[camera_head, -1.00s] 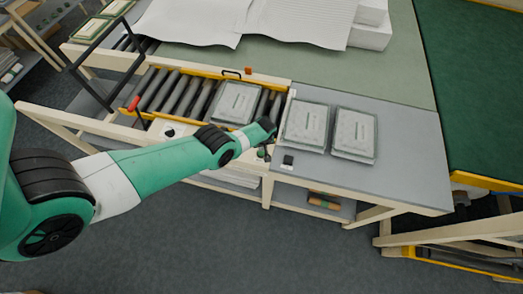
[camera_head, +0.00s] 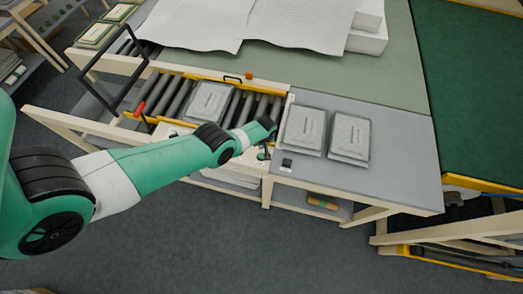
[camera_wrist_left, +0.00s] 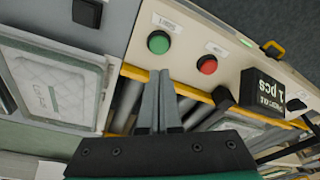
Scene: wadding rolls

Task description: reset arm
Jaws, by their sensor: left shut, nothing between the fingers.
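My left gripper (camera_wrist_left: 160,76) shows in the left wrist view with its two fingers close together and nothing between them. The fingertips are just below a panel with a green button (camera_wrist_left: 158,42) and a red button (camera_wrist_left: 207,64), and I cannot tell whether they touch it. In the head view my left arm reaches in from the left. Its wrist end (camera_head: 266,126) is at the right end of the roller conveyor, where the fingers are mostly hidden. My right gripper is in neither view.
A wrapped pack (camera_head: 209,102) lies on the roller conveyor (camera_head: 172,95). Two more packs (camera_head: 303,130) (camera_head: 349,138) lie on the grey table (camera_head: 395,150). White wadding sheets (camera_head: 240,25) cover the back. A black counter box (camera_wrist_left: 262,92) sits on the panel.

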